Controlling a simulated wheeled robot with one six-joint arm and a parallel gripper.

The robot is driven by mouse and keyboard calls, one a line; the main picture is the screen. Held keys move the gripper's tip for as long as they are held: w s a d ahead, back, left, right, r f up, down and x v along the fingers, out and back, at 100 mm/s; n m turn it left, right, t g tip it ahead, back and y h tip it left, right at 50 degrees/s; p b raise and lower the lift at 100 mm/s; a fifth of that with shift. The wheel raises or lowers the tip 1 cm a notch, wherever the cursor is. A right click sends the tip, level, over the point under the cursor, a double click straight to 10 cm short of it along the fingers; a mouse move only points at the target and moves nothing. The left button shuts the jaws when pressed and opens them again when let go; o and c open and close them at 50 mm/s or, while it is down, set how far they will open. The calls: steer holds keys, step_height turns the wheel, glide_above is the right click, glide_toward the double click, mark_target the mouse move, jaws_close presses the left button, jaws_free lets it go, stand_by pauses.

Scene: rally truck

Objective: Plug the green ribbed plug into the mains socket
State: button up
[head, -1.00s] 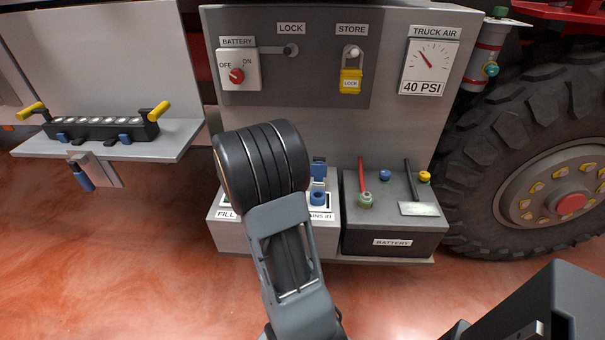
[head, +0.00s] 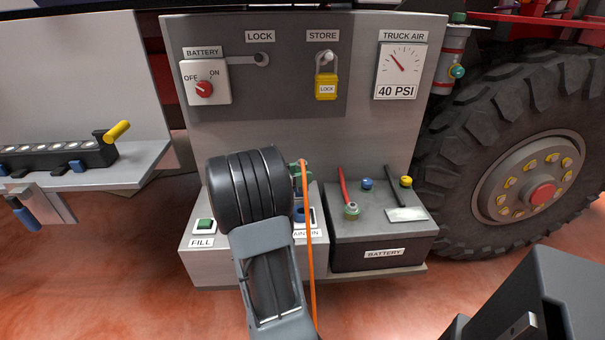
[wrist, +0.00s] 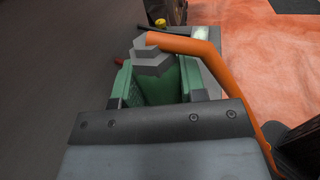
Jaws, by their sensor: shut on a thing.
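The green plug (wrist: 165,85) has a grey hexagonal collar with an orange cable coming out of it, in the wrist view. My gripper (wrist: 158,95) is shut on it, with a jaw on each side. In the head view the plug (head: 296,178) shows just right of my black wrist, its cable hanging down. The mains socket (head: 299,213), blue and behind a partly covered "MAINS IN" label, is just below the plug in the picture. My wrist and the cable hide part of it; I cannot tell whether plug and socket touch.
The battery box (head: 375,252) with a red lever (head: 345,186) and terminals stands right of the socket. A green fill button (head: 204,225) is to the left. The upright panel (head: 270,140) rises behind, with a rotary switch and a yellow padlock (head: 326,88). A large tyre is at right.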

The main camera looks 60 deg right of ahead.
mark_target(302, 190)
steer(key=shift+w+a, duration=0.1)
steer(key=shift+f+b, duration=1.3)
steer(key=shift+f, duration=1.65)
steer(key=shift+p, duration=0.95)
steer(key=shift+f+b, duration=1.05)
steer(key=shift+f, duration=1.05)
steer(key=o, duration=1)
steer(key=p+v, duration=0.1)
steer(key=v, duration=1.2)
steer(key=shift+w+a+r+p, duration=0.15)
steer(key=shift+w+a+p, duration=0.15)
steer(key=shift+p, duration=0.1)
steer(key=shift+s, duration=0.1)
